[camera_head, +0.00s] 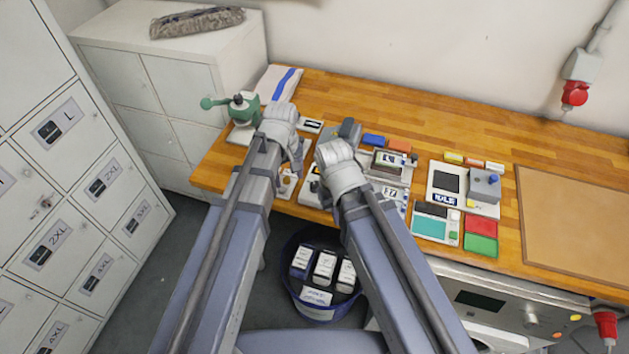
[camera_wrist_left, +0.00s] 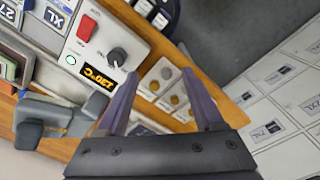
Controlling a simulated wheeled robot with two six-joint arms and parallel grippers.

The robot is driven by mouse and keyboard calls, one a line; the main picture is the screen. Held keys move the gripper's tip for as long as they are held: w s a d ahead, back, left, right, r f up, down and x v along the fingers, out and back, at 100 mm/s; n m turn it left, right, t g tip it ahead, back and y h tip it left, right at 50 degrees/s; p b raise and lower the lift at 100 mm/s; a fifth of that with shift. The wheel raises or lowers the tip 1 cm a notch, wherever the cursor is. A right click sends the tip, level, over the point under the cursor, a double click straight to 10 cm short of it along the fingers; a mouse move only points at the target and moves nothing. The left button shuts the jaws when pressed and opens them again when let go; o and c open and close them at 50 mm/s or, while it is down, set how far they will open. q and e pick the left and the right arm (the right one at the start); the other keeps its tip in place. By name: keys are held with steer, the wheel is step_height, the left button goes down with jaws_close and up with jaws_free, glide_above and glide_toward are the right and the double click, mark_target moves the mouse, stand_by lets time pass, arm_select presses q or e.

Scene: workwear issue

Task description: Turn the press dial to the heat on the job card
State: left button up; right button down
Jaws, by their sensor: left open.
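The white press control box (camera_wrist_left: 98,42) is at upper left in the left wrist view, with a red switch (camera_wrist_left: 86,28), a dark round dial (camera_wrist_left: 117,57) and an orange display (camera_wrist_left: 97,78). The display is upside down and seems to read 120°C; the middle digit is uncertain. My left gripper (camera_wrist_left: 160,73) is open and empty, its left fingertip near the box's corner beside the dial and not around it. In the head view the box is mostly hidden between my arms. My right arm ends in a wrist (camera_head: 338,160); its fingers are hidden. I cannot identify the job card.
A panel with several metal knobs (camera_wrist_left: 165,85) lies beside the box. A green hand press (camera_head: 243,105) stands at the bench's left end. Trays and devices crowd the wooden bench (camera_head: 440,118). A blue bin (camera_head: 320,308) is below; lockers (camera_head: 60,190) are left.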

mark_target(315, 184)
arm_select(q)
steer(key=w+d+n, duration=0.1)
steer(key=d, duration=0.1)
steer(key=w+d+n, duration=0.1)
steer(key=d, duration=0.1)
steer(key=w+d, duration=0.1)
steer(key=d, duration=0.1)
steer(key=shift+w+d+n, duration=0.1)
steer(key=shift+n, duration=0.3)
steer(key=shift+w+d+n, duration=0.1)
steer(key=shift+d+n, duration=0.2)
steer(key=shift+d, duration=0.15)
step_height(315, 184, down, 8)
steer(key=b, duration=0.8)
steer(key=shift+r, duration=0.1)
jaws_close()
